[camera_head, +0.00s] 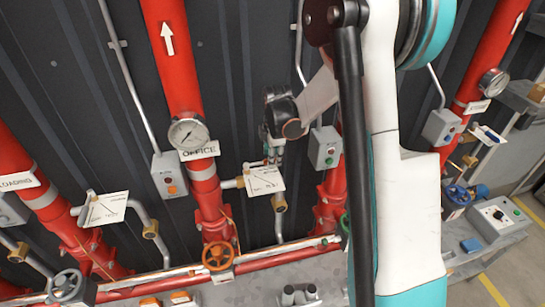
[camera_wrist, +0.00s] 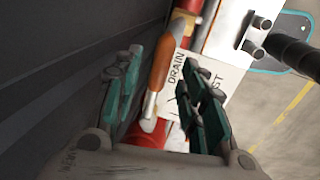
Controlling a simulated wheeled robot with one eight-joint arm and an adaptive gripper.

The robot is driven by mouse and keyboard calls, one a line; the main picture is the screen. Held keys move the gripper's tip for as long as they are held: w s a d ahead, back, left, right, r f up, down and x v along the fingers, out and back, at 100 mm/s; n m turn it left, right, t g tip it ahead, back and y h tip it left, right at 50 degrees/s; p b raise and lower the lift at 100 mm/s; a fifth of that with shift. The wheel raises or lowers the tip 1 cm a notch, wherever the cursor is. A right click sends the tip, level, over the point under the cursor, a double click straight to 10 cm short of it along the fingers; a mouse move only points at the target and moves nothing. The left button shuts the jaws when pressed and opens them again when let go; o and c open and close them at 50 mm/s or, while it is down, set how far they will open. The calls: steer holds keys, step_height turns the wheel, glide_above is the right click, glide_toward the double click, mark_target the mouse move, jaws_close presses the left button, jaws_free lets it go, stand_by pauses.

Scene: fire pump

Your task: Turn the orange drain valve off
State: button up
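An orange lever handle (camera_wrist: 161,62) with a pale metal end shows in the wrist view, beside a white sign (camera_wrist: 212,85) reading "DRAIN" and partly covered text ending in "ST". My gripper (camera_wrist: 159,82) is open, with one teal-padded finger on each side of the lever. A gap shows to the left finger; the right finger is close, and I cannot tell if it touches. In the head view my gripper (camera_head: 273,150) hangs just above a white sign (camera_head: 264,181) by the middle red pipe; the lever is not clear there.
The middle red pipe (camera_head: 178,65) carries a gauge (camera_head: 188,134) and an "OFFICE" label. An orange handwheel (camera_head: 219,256) sits low on it. Grey boxes (camera_head: 169,175) (camera_head: 325,147) flank the gripper. A dark wall lies behind. My arm covers the centre right.

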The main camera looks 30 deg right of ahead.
steer(key=shift+w+f, duration=0.15)
steer(key=shift+f, duration=0.7)
jaws_close()
